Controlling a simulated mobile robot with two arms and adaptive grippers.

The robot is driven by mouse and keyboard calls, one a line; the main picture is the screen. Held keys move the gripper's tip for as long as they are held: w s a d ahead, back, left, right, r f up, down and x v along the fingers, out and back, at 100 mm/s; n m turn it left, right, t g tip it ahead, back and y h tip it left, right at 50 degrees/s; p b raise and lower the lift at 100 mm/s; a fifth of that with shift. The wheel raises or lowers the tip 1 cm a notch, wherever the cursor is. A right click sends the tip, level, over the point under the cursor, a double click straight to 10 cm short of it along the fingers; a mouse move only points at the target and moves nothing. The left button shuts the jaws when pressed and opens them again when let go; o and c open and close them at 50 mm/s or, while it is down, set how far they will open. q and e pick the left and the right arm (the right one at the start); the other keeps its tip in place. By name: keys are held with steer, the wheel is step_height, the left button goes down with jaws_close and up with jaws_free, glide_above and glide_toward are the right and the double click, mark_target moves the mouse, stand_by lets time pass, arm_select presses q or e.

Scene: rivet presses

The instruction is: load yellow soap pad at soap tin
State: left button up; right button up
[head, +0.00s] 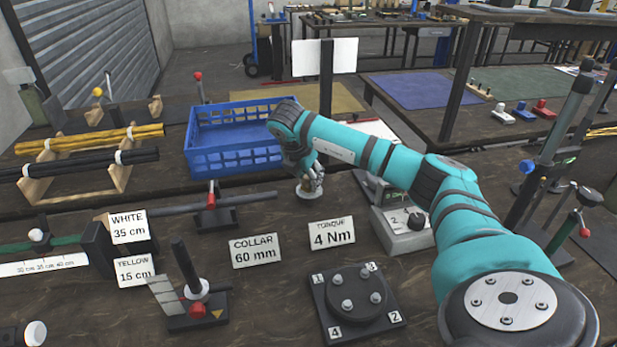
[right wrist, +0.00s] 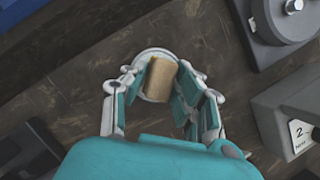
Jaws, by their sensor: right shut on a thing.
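The yellow soap pad (right wrist: 160,79) is a tan-yellow block between the fingers of my right gripper (right wrist: 160,88), which is shut on it. The soap tin (right wrist: 151,53) is a round, pale dish directly behind the pad in the right wrist view. The pad covers much of the tin, and I cannot tell whether it touches the tin. In the head view my right gripper (head: 312,182) points down at the tin (head: 309,194) on the dark bench, with the pad mostly hidden by the fingers. My left gripper is not in view.
A blue crate (head: 235,157) stands left of the gripper. A grey device with a dial (head: 408,228) is close on the right. The "4 Nm" sign (head: 331,233) and a black plate with numbered bolts (head: 352,303) are in front. Bare bench surrounds the tin.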

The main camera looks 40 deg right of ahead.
steer(key=shift+f, duration=0.1)
stand_by(0.5)
steer(key=shift+f+b, duration=0.4)
steer(key=shift+f, duration=0.05)
stand_by(1.0)
steer(key=shift+r, duration=0.1)
steer(key=shift+r+p, duration=1)
steer(key=shift+r, duration=0.3)
steer(key=shift+r+p, duration=1.45)
steer(key=shift+r, duration=0.75)
